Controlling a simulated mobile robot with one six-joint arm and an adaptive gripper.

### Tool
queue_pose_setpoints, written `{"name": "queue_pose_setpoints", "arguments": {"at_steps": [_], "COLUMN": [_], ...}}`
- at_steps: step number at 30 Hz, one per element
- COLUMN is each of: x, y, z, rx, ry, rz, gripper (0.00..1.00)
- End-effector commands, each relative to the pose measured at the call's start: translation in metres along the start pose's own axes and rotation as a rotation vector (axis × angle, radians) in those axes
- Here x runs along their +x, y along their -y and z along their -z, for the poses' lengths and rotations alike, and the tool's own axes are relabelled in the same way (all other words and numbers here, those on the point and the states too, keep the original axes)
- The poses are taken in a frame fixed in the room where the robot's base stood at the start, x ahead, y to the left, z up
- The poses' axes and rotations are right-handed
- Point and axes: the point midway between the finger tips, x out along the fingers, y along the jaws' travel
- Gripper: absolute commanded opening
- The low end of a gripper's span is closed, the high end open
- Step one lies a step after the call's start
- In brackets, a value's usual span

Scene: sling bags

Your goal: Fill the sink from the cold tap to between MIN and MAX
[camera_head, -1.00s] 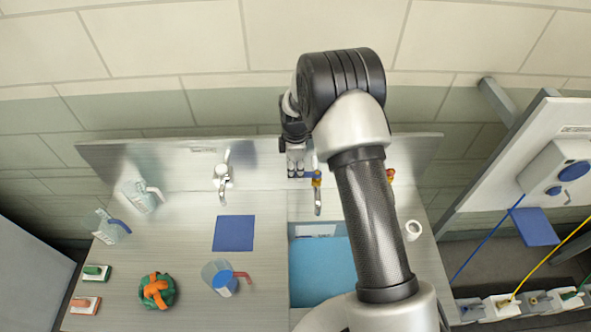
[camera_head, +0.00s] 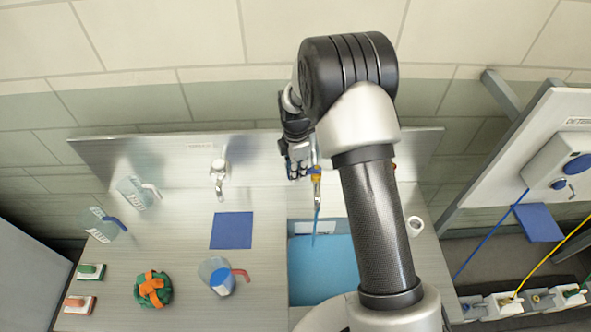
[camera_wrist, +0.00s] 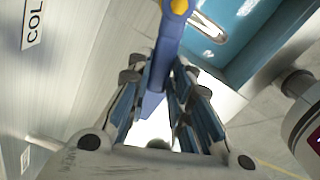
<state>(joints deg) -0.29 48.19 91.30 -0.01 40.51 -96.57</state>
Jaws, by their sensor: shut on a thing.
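The sink (camera_head: 318,275) is a basin with a flat blue surface inside; I cannot tell its level. A pale label (camera_head: 314,227) sits on its back wall, too small to read. Above it stands a tap (camera_head: 316,180) with a yellow part and metal spout. A thin blue stream (camera_head: 315,232) falls from the spout into the sink. My gripper (camera_head: 297,168) is at the tap's left side, shut on the blue lever, which shows between its fingers in the wrist view (camera_wrist: 160,65). A sign reading "COL", cut off, is in the wrist view (camera_wrist: 33,22).
A second tap (camera_head: 218,172) and a blue square (camera_head: 231,230) are to the left. A white cup (camera_head: 414,225) is right of my arm.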

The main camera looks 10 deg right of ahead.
Motion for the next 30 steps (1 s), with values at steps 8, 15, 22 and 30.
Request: {"name": "queue_pose_setpoints", "arguments": {"at_steps": [8,15,22,30], "x": [0.000,0.000,-0.010,-0.064], "y": [0.000,0.000,-0.001,-0.002], "z": [0.000,0.000,0.000,0.000], "rx": [0.001,0.002,0.002,0.002], "ry": [0.000,0.000,0.000,0.001], "rz": [0.000,0.000,-0.003,-0.006], "gripper": [0.37,0.40,0.40,0.40]}}
